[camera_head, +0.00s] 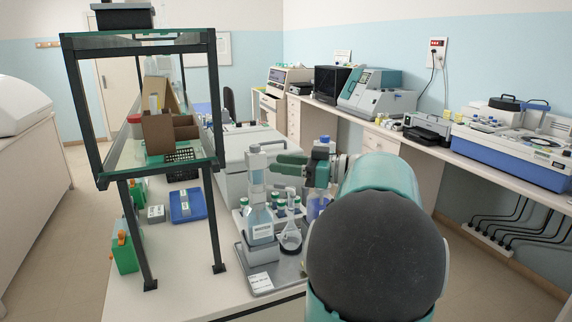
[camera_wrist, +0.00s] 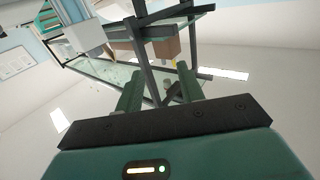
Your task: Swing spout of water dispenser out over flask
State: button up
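The water dispenser (camera_head: 257,168) is a clear bottle with a tall pale column on top, standing on a grey tray. A short grey bar, perhaps the spout, reaches right from the column's top. A pale blue and white part (camera_wrist: 85,32), perhaps the dispenser, shows beyond the left finger.
A dark-framed glass shelf (camera_head: 140,38) stands left of the dispenser, with brown boxes on it. Small capped bottles (camera_head: 279,208) stand behind the flask. A white label card (camera_head: 260,281) is at the tray's front. A blue tray (camera_head: 187,206) lies under the shelf.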

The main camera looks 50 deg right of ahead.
jog(key=shift+f, duration=0.1)
jog(key=c, duration=0.7)
jog(key=shift+f+n+t+h, duration=0.1)
jog(key=shift+n+t+h, duration=0.2)
jog(key=shift+n+t, duration=0.1)
grip_shut()
jog(key=n+h, duration=0.8)
jog(key=h, duration=0.5)
send_near(275, 186)
jog(key=w+a, duration=0.2)
jog(key=w, duration=0.2)
jog(key=shift+t, duration=0.4)
jog(key=shift+w+d+f, duration=0.1)
jog(key=shift+w+d, duration=0.15)
jog(key=shift+d, duration=0.35)
jog(key=shift+w+d+f, duration=0.1)
jog(key=shift+w+d, duration=0.15)
jog(key=shift+d, duration=0.4)
jog(key=shift+w+d+f, duration=0.1)
jog(key=shift+w+d, duration=0.1)
jog(key=shift+d, duration=0.4)
